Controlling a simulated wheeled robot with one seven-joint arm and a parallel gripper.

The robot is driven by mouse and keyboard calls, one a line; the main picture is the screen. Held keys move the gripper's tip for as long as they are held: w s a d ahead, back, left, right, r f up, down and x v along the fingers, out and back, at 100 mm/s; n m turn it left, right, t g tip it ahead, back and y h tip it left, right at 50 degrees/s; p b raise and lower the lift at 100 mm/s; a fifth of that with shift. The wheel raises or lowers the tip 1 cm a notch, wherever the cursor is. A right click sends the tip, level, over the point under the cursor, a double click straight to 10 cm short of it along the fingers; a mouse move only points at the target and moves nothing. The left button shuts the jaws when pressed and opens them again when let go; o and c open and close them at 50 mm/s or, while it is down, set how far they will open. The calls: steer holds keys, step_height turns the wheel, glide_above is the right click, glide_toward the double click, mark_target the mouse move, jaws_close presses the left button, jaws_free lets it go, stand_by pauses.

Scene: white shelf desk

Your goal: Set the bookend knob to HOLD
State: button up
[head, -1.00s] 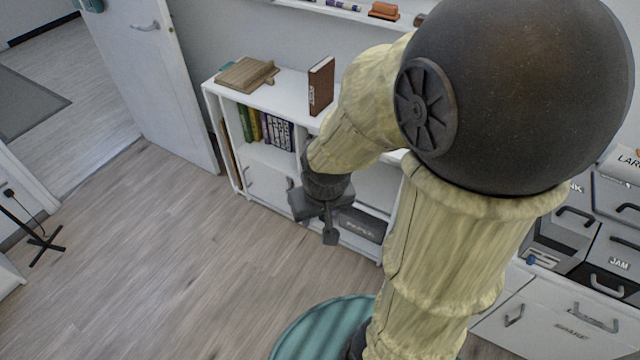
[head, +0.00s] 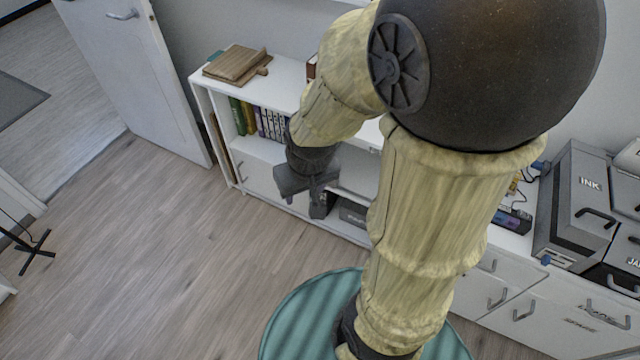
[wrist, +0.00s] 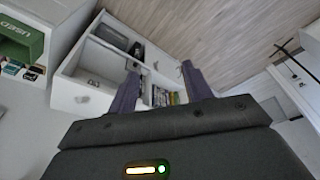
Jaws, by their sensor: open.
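I cannot make out the bookend knob or any HOLD marking in either view. A row of books (head: 270,125) stands in the upper left compartment of the white shelf desk (head: 290,75). The books also show small in the wrist view (wrist: 166,97), between my fingers. My gripper (head: 310,198) is in front of the desk and apart from it, in the middle of the head view. In the wrist view my gripper (wrist: 160,85) has its two fingers wide apart with nothing between them. My arm hides the middle of the desk in the head view.
A wooden board (head: 237,65) lies on the desk top. A dark box (head: 353,213) sits in the low compartment. Grey drawer boxes (head: 582,205), one marked INK, stand at right. A green bin (wrist: 22,38) shows in the wrist view.

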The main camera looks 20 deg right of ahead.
steer(key=w+f+n+t+h+b, duration=0.3)
steer(key=w+f+n+t+b, duration=0.3)
steer(key=w+f+b, duration=1.8)
steer(key=w+d+f+n+h+b, duration=0.1)
steer(key=f+h+b, duration=0.3)
steer(key=f, duration=0.6)
steer(key=w+d+f+n+h+b, duration=0.1)
steer(key=d+f+n+h+b, duration=0.2)
steer(key=f, duration=0.8)
steer(key=w+d+f+n+t+h+b, duration=0.1)
steer(key=f+h+b, duration=0.4)
steer(key=f, duration=0.6)
steer(key=w+d+n+b, duration=0.1)
steer(key=n, duration=0.1)
steer(key=shift+d+n, duration=0.2)
steer(key=shift+n, duration=0.1)
steer(key=shift+f, duration=0.15)
steer(key=b+x, duration=0.5)
steer(key=x, duration=1.2)
steer(key=shift+w+b, duration=0.25)
steer(key=shift+b, duration=0.1)
